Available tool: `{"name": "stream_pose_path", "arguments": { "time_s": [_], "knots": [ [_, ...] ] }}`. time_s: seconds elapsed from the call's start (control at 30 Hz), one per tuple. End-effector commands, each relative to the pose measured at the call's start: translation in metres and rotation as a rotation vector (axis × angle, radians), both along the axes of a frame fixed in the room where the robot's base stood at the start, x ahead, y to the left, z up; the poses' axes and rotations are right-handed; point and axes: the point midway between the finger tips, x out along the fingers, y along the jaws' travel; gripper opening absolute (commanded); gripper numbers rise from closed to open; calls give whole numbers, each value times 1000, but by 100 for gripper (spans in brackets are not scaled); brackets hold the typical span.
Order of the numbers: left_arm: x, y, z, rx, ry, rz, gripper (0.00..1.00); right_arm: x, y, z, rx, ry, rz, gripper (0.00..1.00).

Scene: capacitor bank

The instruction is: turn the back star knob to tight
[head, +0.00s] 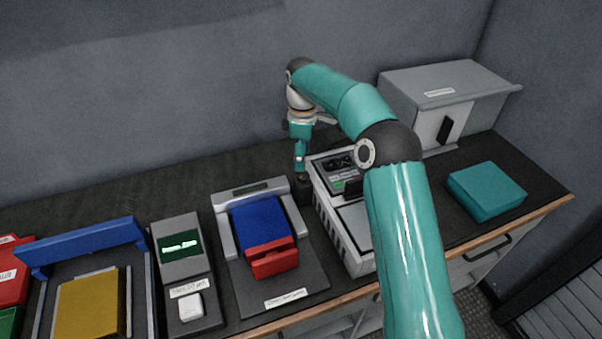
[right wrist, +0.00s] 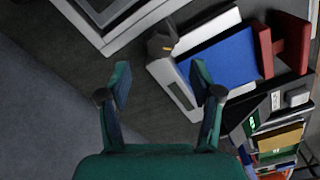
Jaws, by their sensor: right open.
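My right gripper (head: 301,165) points down at the back of the bench, over a small dark post (head: 303,191) between the blue-block fixture and the grey machine. In the right wrist view my right gripper (right wrist: 160,82) is open, with nothing between its fingers. The dark post (right wrist: 160,40) shows just beyond the fingertips, with a small orange mark on its side. It appears to be the back star knob's place, but I cannot make out the star shape or how far it is turned. My left gripper is not in view.
A grey fixture (head: 223,232) holding a blue block (head: 262,222) with a red front (head: 272,260) stands left of the post. The grey machine (head: 335,225) stands close on the right. A teal box (head: 486,190) lies farther right. Bare bench (head: 130,187) runs along the wall.

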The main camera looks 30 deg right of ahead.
Motion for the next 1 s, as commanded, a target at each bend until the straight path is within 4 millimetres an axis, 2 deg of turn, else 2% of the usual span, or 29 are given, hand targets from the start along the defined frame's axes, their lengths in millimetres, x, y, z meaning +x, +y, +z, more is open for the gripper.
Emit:
{"name": "stream_pose_path", "arguments": {
  "time_s": [0.1,0.3,0.5,0.73,1.0],
  "knots": [
    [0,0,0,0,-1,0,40,-1,-1,-24,0,3,-1,65],
    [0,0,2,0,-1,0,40,-1,-1,-49,1,2,-1,65],
    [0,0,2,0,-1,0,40,-1,-1,-57,0,0,-2,65],
    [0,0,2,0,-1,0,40,-1,-1,-58,0,0,-2,65],
    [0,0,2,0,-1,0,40,0,-1,-57,-1,-1,-1,20]
  ]
}}
